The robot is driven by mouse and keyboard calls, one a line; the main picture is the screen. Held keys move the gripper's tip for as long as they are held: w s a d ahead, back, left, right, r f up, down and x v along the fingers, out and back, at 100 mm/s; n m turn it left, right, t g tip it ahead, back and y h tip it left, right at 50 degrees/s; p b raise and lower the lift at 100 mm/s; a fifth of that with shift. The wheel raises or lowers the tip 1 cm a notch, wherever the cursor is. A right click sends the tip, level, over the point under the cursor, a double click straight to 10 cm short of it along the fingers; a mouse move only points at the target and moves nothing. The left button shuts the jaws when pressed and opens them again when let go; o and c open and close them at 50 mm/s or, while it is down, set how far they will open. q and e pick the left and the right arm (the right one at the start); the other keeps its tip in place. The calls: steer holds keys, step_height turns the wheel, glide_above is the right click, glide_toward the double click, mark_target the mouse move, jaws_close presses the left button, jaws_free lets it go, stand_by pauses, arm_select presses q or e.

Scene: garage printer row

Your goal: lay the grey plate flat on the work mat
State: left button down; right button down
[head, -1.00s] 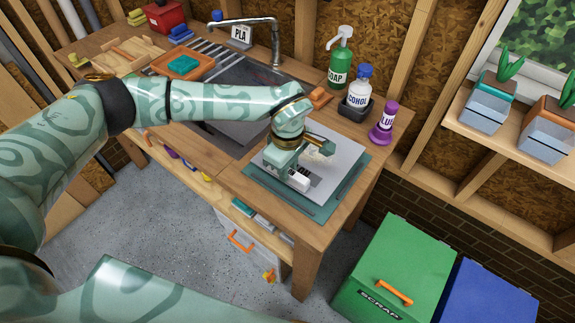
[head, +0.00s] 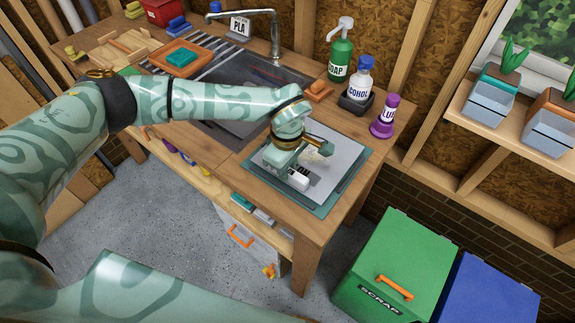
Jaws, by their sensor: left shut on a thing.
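The grey plate (head: 341,160) is over the green work mat (head: 322,210) at the front right of the wooden bench. It covers most of the mat, leaving a strip of green along the lower and right edges. My left gripper (head: 299,180) reaches down over the plate's left part and is shut on the plate. The gripper and wrist hide the grip and part of the plate. The plate looks about level, but I cannot tell whether it touches the mat. My right gripper is out of view.
A green soap bottle (head: 342,58), a blue-capped bottle (head: 360,81) and a purple bottle (head: 384,122) stand behind the mat. A dark sink (head: 255,75) lies to the left. A green scrap bin (head: 405,255) stands on the floor at right.

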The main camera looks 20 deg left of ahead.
arm_select(q)
steer(key=shift+f, duration=0.3)
stand_by(0.5)
steer(key=c, duration=1.2)
jaws_free()
steer(key=shift+o, duration=0.2)
step_height(320, 180, up, 16)
steer(key=p, duration=0.1)
steer(key=shift+r+p, duration=0.15)
steer(key=shift+p, duration=0.2)
